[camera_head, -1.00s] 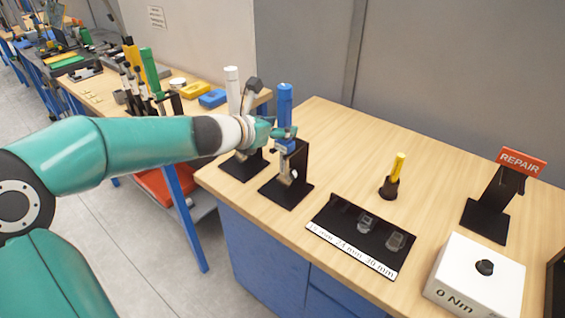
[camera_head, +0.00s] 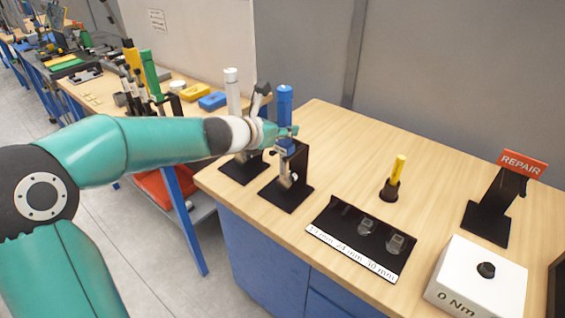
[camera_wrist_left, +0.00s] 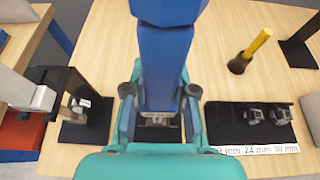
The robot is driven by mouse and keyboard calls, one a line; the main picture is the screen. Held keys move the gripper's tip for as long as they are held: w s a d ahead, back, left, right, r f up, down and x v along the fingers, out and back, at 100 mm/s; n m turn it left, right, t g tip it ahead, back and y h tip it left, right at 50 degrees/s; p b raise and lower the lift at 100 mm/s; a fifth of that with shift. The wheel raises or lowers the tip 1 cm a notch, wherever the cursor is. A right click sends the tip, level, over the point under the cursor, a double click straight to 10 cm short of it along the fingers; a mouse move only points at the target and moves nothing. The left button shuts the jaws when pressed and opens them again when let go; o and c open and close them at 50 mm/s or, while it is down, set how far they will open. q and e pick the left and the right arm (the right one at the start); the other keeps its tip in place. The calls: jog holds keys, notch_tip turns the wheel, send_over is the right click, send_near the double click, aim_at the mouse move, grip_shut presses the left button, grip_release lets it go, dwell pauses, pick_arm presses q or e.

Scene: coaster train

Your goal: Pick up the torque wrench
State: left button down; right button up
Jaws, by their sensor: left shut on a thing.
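The torque wrench with the blue handle (camera_head: 285,101) stands upright in a black stand (camera_head: 286,195) near the left end of the wooden bench. My left gripper (camera_head: 285,134) is shut around the blue handle; its fingers hide part of it. In the left wrist view the blue handle (camera_wrist_left: 165,60) runs between the two fingers of my left gripper (camera_wrist_left: 159,97). The lower end of the wrench is at the stand; I cannot tell whether it is clear of it. My right gripper is not in view.
A white-handled tool (camera_head: 232,95) stands in another black stand (camera_head: 244,172) close on the left. To the right are a black socket tray (camera_head: 340,217), a yellow-handled tool (camera_head: 398,170), a white box (camera_head: 475,280) and a REPAIR sign (camera_head: 522,163). The bench's back is clear.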

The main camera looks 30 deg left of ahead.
aim_at(280, 116)
pick_arm(q)
jog(key=shift+r, duration=0.15)
jog(key=shift+r, duration=0.1)
jog(key=shift+r+p, duration=1.6)
jog(key=shift+r, duration=0.25)
jog(key=shift+s+a+f+b, duration=0.1)
jog(key=shift+s+f+b, duration=0.1)
jog(key=shift+s+b, duration=0.1)
jog(key=shift+s, duration=0.3)
jog(key=s+a+b, duration=0.1)
jog(key=s, duration=1.5)
jog(key=shift+s+a+b, duration=0.15)
jog(key=shift+s+b, duration=0.15)
jog(key=shift+s, duration=0.1)
